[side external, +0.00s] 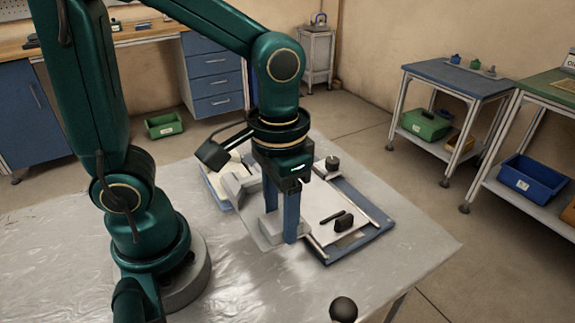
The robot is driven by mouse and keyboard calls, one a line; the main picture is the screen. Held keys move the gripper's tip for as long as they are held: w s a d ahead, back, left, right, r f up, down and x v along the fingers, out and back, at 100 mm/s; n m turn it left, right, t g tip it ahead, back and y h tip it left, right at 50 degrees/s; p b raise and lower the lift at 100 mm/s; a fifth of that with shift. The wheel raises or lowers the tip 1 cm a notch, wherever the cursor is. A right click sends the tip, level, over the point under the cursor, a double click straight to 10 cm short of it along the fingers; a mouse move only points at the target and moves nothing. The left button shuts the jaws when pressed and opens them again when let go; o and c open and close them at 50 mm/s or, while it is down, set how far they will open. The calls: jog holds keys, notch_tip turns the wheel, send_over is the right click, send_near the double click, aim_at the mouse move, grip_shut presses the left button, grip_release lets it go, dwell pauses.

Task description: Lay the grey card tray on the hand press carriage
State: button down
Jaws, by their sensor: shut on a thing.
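My gripper (281,226) points straight down over the plastic-covered table, with its two blue fingers shut on the grey card tray (267,228). The tray shows as pale grey, blocky parts beside the fingers; the fingers hide much of it. The hand press (377,238) lies just right of the fingers, with a blue base, metal side rails and a pale flat bed, apparently the carriage (318,224). The tray's right side is close to the press's left edge. I cannot tell whether they touch or overlap, or how high the tray is.
A black handle piece (344,225) and a dark knob (332,163) stand up on the press. A shallow blue-edged tray (217,191) with pale contents lies behind the gripper. A dark ball (343,309) is at the front edge. The table's left front is clear.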

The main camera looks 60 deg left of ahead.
jog(key=shift+s+r, duration=0.1)
jog(key=shift+r, duration=0.3)
jog(key=shift+m, duration=0.5)
jog(key=w+r, duration=0.1)
jog(key=w, duration=0.1)
jog(key=w+r, duration=0.1)
jog(key=shift+w+r, duration=0.3)
jog(key=shift+w, duration=0.1)
jog(key=w+a+r, duration=0.1)
jog(key=w+a, duration=0.2)
jog(key=w, duration=0.4)
jog(key=n, duration=0.1)
send_over(324, 208)
notch_tip(324, 208, down, 7)
jog(key=shift+r, duration=0.2)
jog(key=shift+f, duration=2.15)
jog(key=shift+f, duration=0.1)
jog(key=shift+c, duration=1.3)
grip_release()
